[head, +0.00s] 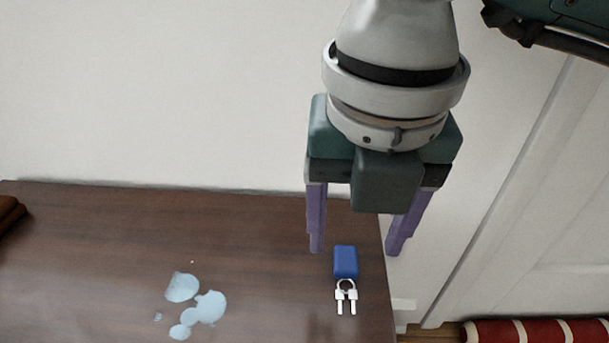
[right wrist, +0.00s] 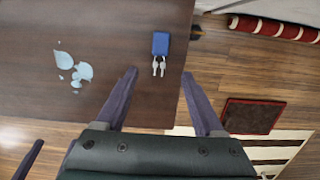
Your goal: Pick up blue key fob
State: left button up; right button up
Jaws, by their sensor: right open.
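The blue key fob (head: 345,262) lies on the dark wooden table near its right edge, with a ring and two silver keys pointing toward the near side. It also shows in the right wrist view (right wrist: 161,43), ahead of and between the fingers. My right gripper (head: 355,250) is open and empty, with its purple fingers pointing down above the table's right end. In the head view the fob appears between and just below the fingertips. In the right wrist view the fingertips (right wrist: 160,72) are apart from the fob.
The wooden table (head: 80,260) ends just right of the fob. Pale blue spilled patches (head: 205,307) lie left of it. A white wall (head: 150,90) stands behind. A red striped roll (head: 535,331) lies on the floor at right. A brown object (head: 10,211) sits at far left.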

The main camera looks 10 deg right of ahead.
aim_at(347, 277)
notch_tip(347, 277, down, 2)
jog(key=shift+w+f+b, duration=0.1)
jog(key=shift+f+b, duration=0.15)
jog(key=shift+b, duration=0.2)
jog(key=f+b, duration=0.1)
jog(key=f, duration=0.1)
jog(key=w+f+b, duration=0.1)
jog(key=f+b, duration=0.1)
jog(key=shift+d+f, duration=0.1)
jog(key=shift+f, duration=0.25)
jog(key=shift+r, duration=0.1)
grip_shut()
